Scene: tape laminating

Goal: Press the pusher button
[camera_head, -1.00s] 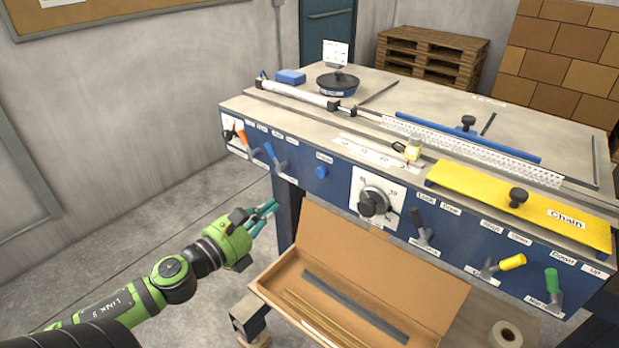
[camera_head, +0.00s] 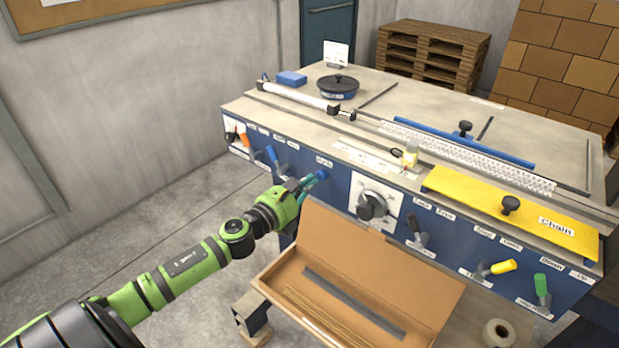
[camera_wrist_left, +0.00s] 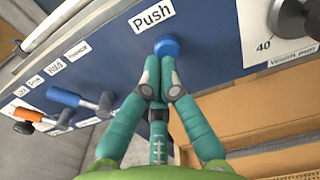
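The blue round pusher button (camera_head: 323,173) sits on the blue front panel of the machine, under a small label. In the left wrist view the button (camera_wrist_left: 167,46) shows just below the "Push" label. My left gripper (camera_head: 311,181) is in front of it, its teal fingers pointing at the panel. In the left wrist view the fingertips (camera_wrist_left: 160,82) are drawn together, hold nothing, and lie right at the button's lower edge. I cannot tell whether they touch it. My right gripper is not in view.
A dial (camera_head: 372,205) is to the button's right. Orange (camera_head: 244,140) and blue (camera_head: 273,155) levers are to its left. An open cardboard box (camera_head: 375,265) stands below the panel. A yellow chain cover (camera_head: 500,212) lies on the machine top.

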